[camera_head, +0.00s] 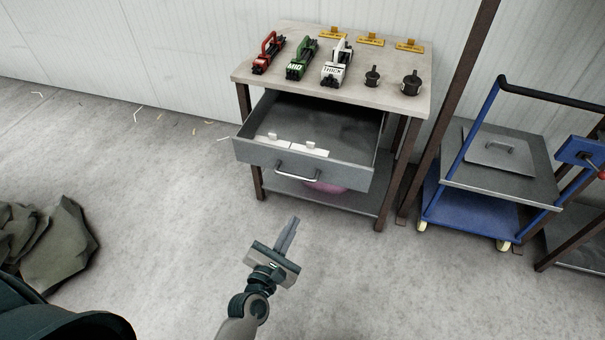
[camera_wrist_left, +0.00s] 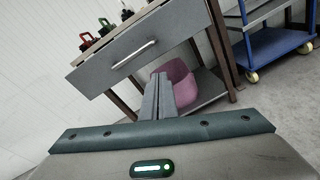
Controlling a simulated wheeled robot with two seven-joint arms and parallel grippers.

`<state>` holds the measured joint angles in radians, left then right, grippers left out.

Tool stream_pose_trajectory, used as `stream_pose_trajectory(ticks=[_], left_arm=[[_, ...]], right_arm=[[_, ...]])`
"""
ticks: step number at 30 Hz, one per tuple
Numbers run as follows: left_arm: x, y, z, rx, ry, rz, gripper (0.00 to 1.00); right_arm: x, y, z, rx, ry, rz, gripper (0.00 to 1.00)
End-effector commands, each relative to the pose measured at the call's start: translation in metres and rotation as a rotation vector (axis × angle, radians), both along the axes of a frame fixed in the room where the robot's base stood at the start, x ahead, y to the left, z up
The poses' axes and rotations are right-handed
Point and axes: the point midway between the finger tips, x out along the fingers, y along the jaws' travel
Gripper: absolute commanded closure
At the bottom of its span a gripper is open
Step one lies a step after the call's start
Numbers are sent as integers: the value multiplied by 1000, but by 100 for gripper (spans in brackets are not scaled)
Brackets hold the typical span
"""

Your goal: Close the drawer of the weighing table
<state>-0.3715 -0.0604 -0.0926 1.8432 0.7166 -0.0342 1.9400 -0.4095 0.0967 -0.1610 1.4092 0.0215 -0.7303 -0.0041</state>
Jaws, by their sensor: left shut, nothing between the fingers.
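The weighing table (camera_head: 247,75) stands against the wall in the head view. Its grey drawer (camera_head: 258,153) is pulled well out, with a bar handle (camera_head: 297,172) on its front. Two white pieces lie inside the drawer near the front. In the left wrist view the drawer front (camera_wrist_left: 125,67) and its handle (camera_wrist_left: 133,55) show at the upper left. My left gripper (camera_head: 291,224) is shut and empty, in front of and below the drawer, apart from it. Its closed fingers also show in the left wrist view (camera_wrist_left: 158,97). My right gripper is not in view.
Red (camera_head: 268,52), green (camera_head: 301,59) and white (camera_head: 337,65) tools and two dark weights stand on the tabletop. A pink object (camera_head: 325,187) sits on the lower shelf. A blue cart (camera_head: 470,211) stands to the right, past a brown post. Floor before the drawer is clear.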

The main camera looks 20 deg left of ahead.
Motion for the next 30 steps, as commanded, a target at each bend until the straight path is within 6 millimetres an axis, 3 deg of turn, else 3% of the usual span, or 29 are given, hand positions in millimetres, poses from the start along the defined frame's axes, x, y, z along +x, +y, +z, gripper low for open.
stream_pose_trajectory(ticks=[3,9,23,30], left_arm=[[5,8,29,-217,-51,53,100],[8,15,51,-390,-88,85,100],[10,16,52,-400,-89,86,100],[28,15,52,-399,-92,86,100]], right_arm=[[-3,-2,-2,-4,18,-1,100],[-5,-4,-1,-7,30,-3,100],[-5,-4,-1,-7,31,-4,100],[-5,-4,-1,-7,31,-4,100]])
